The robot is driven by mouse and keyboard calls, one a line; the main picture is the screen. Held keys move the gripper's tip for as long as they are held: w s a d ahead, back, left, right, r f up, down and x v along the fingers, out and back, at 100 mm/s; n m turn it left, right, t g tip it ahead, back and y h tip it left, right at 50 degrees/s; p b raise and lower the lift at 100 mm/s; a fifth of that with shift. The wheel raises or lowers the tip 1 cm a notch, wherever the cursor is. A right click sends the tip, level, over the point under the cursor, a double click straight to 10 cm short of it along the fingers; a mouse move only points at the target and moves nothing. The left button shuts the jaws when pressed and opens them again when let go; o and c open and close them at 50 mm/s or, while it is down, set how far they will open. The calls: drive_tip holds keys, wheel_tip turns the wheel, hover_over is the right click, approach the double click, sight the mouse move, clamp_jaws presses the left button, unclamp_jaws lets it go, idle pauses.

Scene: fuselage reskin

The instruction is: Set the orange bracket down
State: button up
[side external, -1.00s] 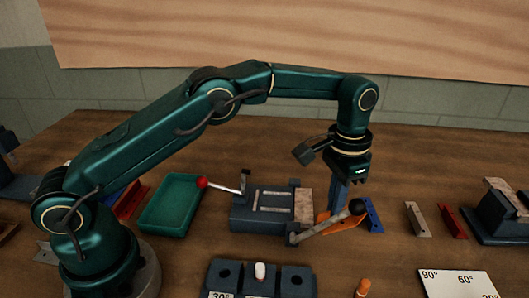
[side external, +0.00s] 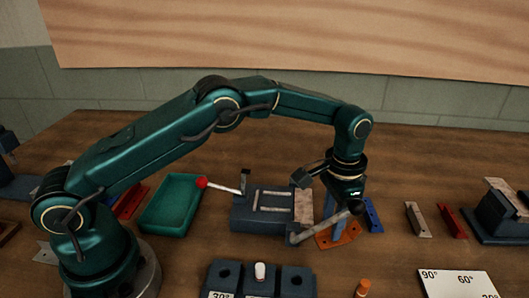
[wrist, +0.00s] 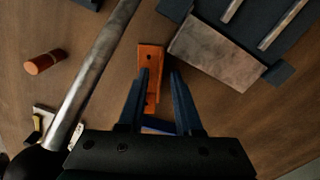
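The orange bracket (side external: 346,233) is low at the tabletop, below my gripper (side external: 340,208), partly hidden behind a grey lever. In the wrist view, the orange bracket (wrist: 151,58) shows a flat plate with a hole and a narrower part running back between the fingers. My gripper (wrist: 160,72) has its two blue fingers apart. The left finger overlaps the bracket in the picture, and a gap of bare wood shows between the bracket and the right finger. Whether the left finger touches it, I cannot tell.
The grey lever (side external: 318,225) with a dark knob crosses close to my gripper. A dark fixture (side external: 262,222) stands to the left, a blue bracket (side external: 373,215) to the right. Grey (side external: 417,219) and red (side external: 452,222) pieces lie farther right. A green tray (side external: 148,222) is at left.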

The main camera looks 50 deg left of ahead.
wheel_tip(320, 180, up, 8)
drive_tip(key=s+a+r+n+t, duration=0.2)
drive_tip(key=s+a+r+t, duration=0.1)
drive_tip(key=s+a+r, duration=0.55)
drive_tip(key=s+a+f+n+t, duration=0.1)
drive_tip(key=s+a+n+t, duration=0.1)
drive_tip(key=s, duration=1)
drive_tip(key=shift+s+t, duration=0.15)
drive_tip(key=shift+t, duration=0.15)
drive_tip(key=shift+o, duration=0.5)
drive_tip(key=shift+s+f, duration=0.3)
drive_tip(key=shift+s, duration=0.1)
